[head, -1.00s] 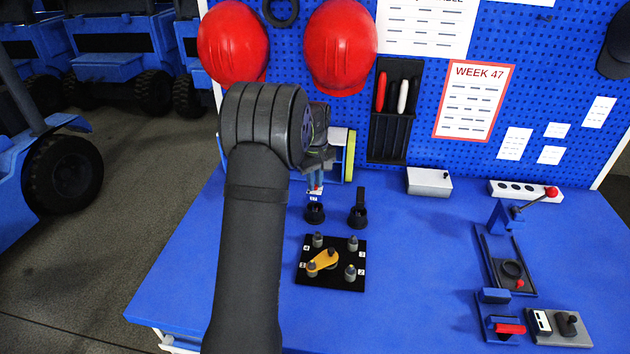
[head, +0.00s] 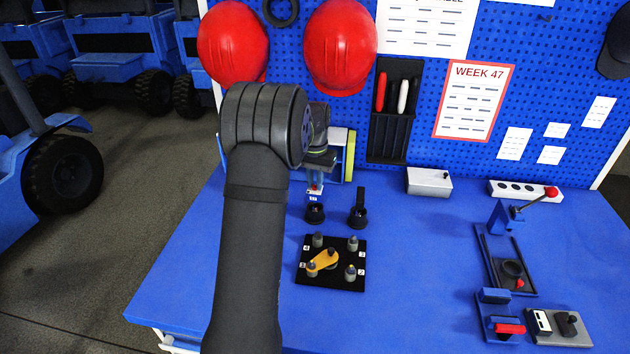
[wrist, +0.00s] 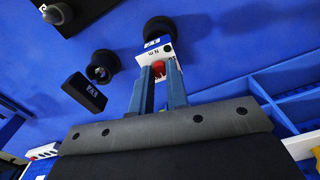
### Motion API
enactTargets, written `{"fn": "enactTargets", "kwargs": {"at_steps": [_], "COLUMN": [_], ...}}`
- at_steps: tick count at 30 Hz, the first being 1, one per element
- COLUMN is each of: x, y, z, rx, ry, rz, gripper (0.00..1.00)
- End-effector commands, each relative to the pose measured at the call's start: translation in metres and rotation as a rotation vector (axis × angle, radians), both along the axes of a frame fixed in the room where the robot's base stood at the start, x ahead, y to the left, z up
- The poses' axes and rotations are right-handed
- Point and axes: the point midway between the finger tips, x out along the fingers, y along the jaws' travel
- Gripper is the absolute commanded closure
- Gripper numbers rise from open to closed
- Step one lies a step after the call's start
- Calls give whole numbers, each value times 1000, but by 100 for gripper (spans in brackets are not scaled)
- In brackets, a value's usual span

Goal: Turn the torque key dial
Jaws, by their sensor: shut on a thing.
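The torque key dial has a black round base (head: 315,213) at the back left of the blue bench, left of a second black dial (head: 358,208). A white tag with lettering that looks like "N m" (wrist: 154,52) and a red part (wrist: 158,70) stand at the base. My gripper (wrist: 159,82) points down over the dial, its two blue-grey fingers shut around the red part of the torque key. In the head view my gripper (head: 315,188) is partly hidden by my wrist. The key's lower end is hidden.
A black plate with grey posts and a yellow lever (head: 322,260) lies in front. A grey box (head: 428,182) stands right. The bench's middle right is bare.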

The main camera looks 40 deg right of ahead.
Motion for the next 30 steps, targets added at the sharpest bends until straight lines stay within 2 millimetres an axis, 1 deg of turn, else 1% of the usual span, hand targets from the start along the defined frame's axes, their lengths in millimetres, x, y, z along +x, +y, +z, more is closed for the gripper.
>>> {"fn": "enactTargets", "kwargs": {"at_steps": [6, 15, 22, 30], "x": [0, 0, 0, 0], "y": [0, 1, 1, 1], "z": [-1, -1, -1, -1], "rx": [2, 2, 2, 2], "ry": [1, 1, 1, 1], "rz": [-197, -413, -508, -547], "gripper": [100, 100, 100, 100]}}
